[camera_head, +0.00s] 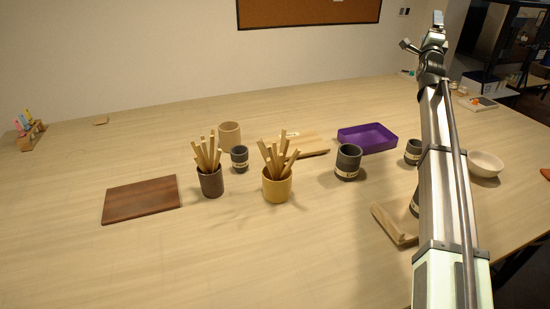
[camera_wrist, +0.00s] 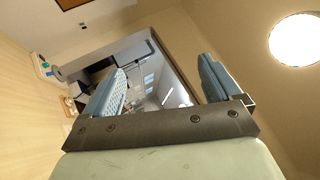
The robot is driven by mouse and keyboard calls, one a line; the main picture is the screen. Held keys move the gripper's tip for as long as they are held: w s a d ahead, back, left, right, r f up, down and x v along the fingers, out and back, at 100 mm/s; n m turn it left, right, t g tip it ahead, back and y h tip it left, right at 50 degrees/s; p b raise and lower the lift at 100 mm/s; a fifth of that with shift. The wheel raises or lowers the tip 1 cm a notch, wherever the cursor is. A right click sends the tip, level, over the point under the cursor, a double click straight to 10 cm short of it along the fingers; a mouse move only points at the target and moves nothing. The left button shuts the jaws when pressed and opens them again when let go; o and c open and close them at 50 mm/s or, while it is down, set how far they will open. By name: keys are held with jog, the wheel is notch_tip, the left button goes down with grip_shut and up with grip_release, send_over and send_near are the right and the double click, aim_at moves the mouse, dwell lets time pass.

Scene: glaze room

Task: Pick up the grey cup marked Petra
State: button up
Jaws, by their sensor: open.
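Several dark grey cups with pale name labels stand on the table in the head view. A small one (camera_head: 239,158) stands between the two stick holders. A larger one (camera_head: 348,161) stands near the middle, and another (camera_head: 413,151) is just left of my arm. A further dark cup (camera_head: 415,203) is mostly hidden behind my arm, at the wooden board. The labels are too small to read surely, so I cannot tell which says Petra. My gripper (camera_wrist: 162,68) is open and empty in the wrist view, raised and away from the cups, facing the room.
A brown cup (camera_head: 210,181) and a yellow cup (camera_head: 277,187) hold tall wooden sticks. A tan cup (camera_head: 230,134), purple tray (camera_head: 367,138), pale bowl (camera_head: 485,164), dark board (camera_head: 141,199) and light board (camera_head: 395,224) are also on the table. The front left is clear.

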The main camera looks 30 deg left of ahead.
jog(key=s+a+r+g+y, duration=0.1)
jog(key=s+a+r+y, duration=0.15)
jog(key=a, duration=0.75)
jog(key=s+a+r+y, duration=0.2)
jog(key=a+r, duration=0.1)
jog(key=a, duration=0.6)
jog(key=s+a+f+g+y, duration=0.1)
jog(key=s+a+f+g, duration=0.3)
jog(key=a+f, duration=0.3)
jog(key=s+a+f+n+g, duration=0.1)
jog(key=s+a+f+g, duration=0.35)
jog(key=a, duration=0.45)
jog(key=s+a+f+g+y, duration=0.1)
jog(key=s+a+f+g, duration=0.4)
jog(key=a, duration=0.4)
jog(key=m+g+h, duration=0.2)
jog(key=g+h, duration=0.7)
send_over(240, 160)
jog(key=w+a, duration=0.2)
notch_tip(240, 160, down, 12)
jog(key=shift+y, duration=0.25)
jog(key=f, duration=1.3)
jog(key=shift+w+d+f, duration=0.2)
